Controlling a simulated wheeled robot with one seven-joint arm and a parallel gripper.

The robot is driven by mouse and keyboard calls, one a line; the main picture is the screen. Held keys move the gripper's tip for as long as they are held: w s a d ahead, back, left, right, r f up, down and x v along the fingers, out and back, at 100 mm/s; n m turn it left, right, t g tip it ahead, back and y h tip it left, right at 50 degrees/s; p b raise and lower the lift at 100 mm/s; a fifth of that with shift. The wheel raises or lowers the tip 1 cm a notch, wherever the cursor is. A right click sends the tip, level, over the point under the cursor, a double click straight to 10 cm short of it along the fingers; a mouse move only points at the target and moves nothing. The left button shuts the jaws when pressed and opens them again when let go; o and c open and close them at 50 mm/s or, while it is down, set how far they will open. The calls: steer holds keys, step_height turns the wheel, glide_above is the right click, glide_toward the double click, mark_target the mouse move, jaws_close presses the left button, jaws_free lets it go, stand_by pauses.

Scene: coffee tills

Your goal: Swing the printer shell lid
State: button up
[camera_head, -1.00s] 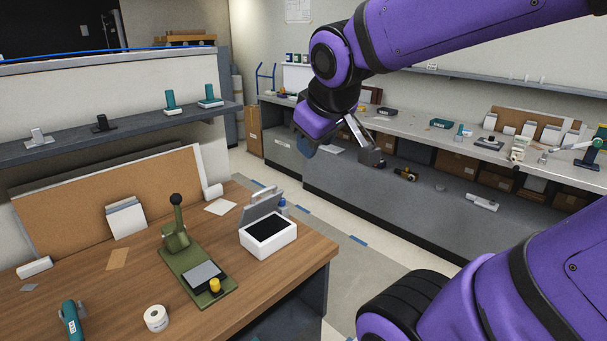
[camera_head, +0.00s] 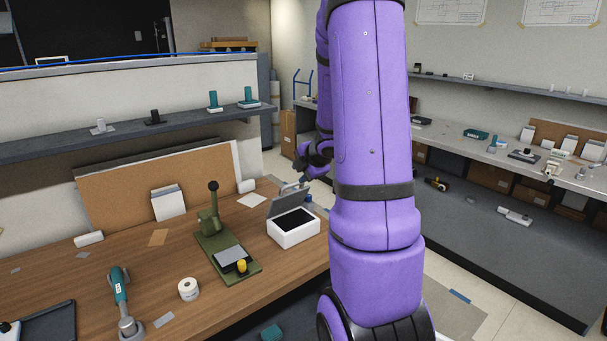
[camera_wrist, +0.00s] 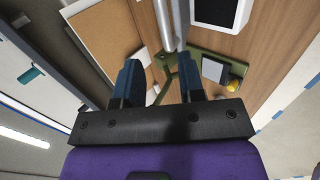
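The printer shell (camera_head: 293,235) is a white box with a dark top opening, near the right end of the wooden table. Its grey lid (camera_head: 284,205) stands raised and tilted back, with a light bar along its top edge. In the wrist view the shell (camera_wrist: 243,12) is at the top right and the lid (camera_wrist: 170,22) shows nearly edge-on. My gripper (camera_wrist: 158,58) is open, its two dark fingers apart, with the lid's edge beyond them. In the head view my gripper (camera_head: 302,179) is just above and behind the lid, partly hidden by my arm; contact cannot be told.
A green press (camera_head: 215,235) with a black knob stands left of the shell. A cork board (camera_head: 130,200) and shelf (camera_head: 60,142) stand behind. The table front has free room.

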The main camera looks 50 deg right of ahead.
mark_target(294, 184)
steer(key=shift+d+f, duration=0.2)
steer(key=shift+f, duration=0.35)
steer(key=x, duration=0.7)
steer(key=shift+w+f, duration=0.15)
steer(key=shift+f, duration=0.1)
steer(key=shift+c, duration=0.2)
steer(key=shift+r, duration=0.1)
jaws_close()
